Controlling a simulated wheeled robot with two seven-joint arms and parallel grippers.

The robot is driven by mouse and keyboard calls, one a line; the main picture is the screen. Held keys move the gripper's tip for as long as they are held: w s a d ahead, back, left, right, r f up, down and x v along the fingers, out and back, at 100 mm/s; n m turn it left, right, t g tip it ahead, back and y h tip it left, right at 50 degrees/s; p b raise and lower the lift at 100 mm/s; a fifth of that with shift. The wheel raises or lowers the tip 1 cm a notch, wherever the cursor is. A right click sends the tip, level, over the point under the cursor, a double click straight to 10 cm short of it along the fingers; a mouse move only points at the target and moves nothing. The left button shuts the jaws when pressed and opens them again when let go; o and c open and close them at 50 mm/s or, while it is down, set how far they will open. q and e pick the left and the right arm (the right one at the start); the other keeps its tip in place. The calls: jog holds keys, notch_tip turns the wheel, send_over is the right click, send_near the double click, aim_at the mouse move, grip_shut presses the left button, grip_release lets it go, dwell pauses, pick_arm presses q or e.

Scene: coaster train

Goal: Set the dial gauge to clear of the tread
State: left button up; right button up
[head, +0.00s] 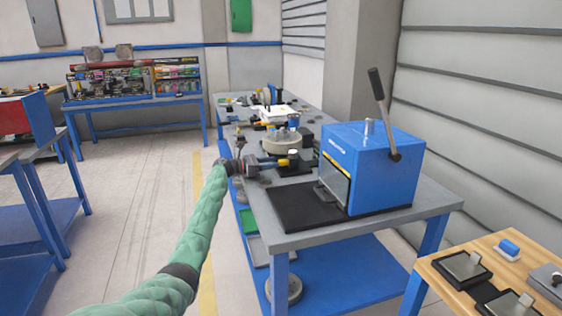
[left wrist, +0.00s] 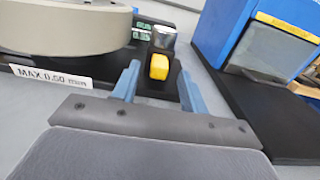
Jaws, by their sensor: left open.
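A small pointer with a yellow tip (left wrist: 159,67) and a metal cylinder (left wrist: 163,37) stands on a dark base beside a round grey wheel (left wrist: 75,22). Small green labels (left wrist: 141,33) lie beside it, and a white plate (left wrist: 50,76) reads "MAX 0.50 mm". I cannot make out a gauge face. In the head view the wheel (head: 282,144) sits on the grey bench. My left gripper (left wrist: 160,86) is open, its blue fingers on either side of the yellow tip, with gaps visible. It also shows in the head view (head: 274,162). My right gripper is not in view.
A blue lever press (head: 372,165) on a black mat (head: 296,208) stands close to the right of my left gripper. Its lever (head: 384,112) sticks up. Floor left of the bench is clear.

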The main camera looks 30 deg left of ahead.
aim_at(280, 161)
pick_arm(q)
jog(key=x, duration=0.4)
jog(key=shift+w+d, duration=0.1)
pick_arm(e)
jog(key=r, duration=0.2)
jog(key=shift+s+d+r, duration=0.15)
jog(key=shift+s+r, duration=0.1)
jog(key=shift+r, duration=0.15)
pick_arm(q)
jog(key=c, duration=0.9)
grip_shut()
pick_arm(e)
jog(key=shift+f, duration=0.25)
